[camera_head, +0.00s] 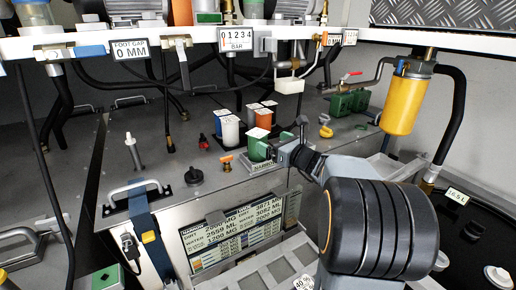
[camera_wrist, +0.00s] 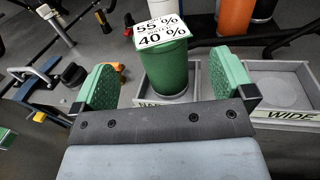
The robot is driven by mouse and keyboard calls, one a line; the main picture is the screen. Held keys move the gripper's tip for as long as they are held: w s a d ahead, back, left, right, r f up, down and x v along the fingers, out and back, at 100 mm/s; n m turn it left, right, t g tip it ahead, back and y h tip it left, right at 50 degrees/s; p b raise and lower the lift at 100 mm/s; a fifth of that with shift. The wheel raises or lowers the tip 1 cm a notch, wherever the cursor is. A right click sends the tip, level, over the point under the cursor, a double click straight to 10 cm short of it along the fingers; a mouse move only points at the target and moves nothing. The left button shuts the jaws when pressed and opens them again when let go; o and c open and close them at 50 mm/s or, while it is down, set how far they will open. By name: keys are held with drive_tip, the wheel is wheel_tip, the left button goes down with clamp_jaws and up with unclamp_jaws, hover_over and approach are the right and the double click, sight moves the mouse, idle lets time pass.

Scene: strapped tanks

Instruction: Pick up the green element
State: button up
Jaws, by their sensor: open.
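The green element (camera_wrist: 167,66) is an upright green cylinder with a white percent label on top, standing in a shallow grey tray (camera_wrist: 125,101) in the wrist view. In the head view the green element (camera_head: 254,147) is partly hidden by my gripper. My gripper (camera_wrist: 164,84) is open, its two green-padded fingers to the left and right of the element. Gaps show on both sides, the right one narrower. In the head view my gripper (camera_head: 268,153) reaches in from the right.
An empty grey tray marked WIDE (camera_wrist: 295,116) is to the right. Blue-sided (camera_head: 229,130) and orange (camera_head: 265,118) cylinders stand behind the element. A yellow canister (camera_head: 403,103) hangs at right. Orange (camera_head: 226,162) and black (camera_head: 194,176) fittings sit at left. Hoses hang from the shelf above.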

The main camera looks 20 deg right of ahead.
sight(258, 133)
drive_tip(key=shift+p+x, duration=1.45)
drive_tip(key=shift+x, duration=2.5)
drive_tip(key=shift+c, duration=0.2)
drive_tip(key=c, duration=1.5)
drive_tip(key=shift+c, duration=1.1)
drive_tip(key=shift+r, duration=0.15)
